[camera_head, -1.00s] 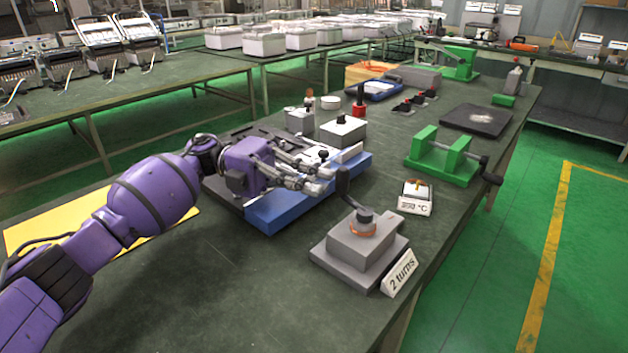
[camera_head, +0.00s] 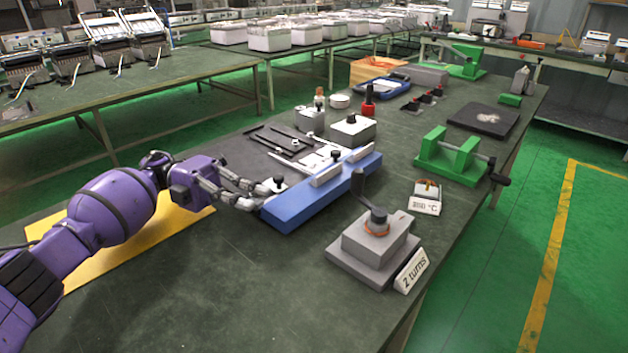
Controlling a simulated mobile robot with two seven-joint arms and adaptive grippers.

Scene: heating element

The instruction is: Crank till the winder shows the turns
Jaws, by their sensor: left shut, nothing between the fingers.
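The grey winder (camera_head: 368,250) stands near the table's right edge, on a grey base. On top are a dark hub with an orange-copper ring (camera_head: 377,227) and a dark crank (camera_head: 362,192) that points up and back-left. A white sign (camera_head: 411,270) reading "2 turns" leans at its front right corner. My left gripper (camera_head: 270,193) is shut and empty at the left end of the blue block (camera_head: 310,198), well left of the winder and apart from the crank. I cannot tell if its fingertips touch the small black-knobbed piece there. My right gripper is out of view.
Behind the winder are a small "°C" display (camera_head: 426,197) and a green cranked stand (camera_head: 450,160). A dark tray (camera_head: 265,142) with rods lies beside the blue block. A yellow mat (camera_head: 110,235) lies under my left arm. The table in front is clear.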

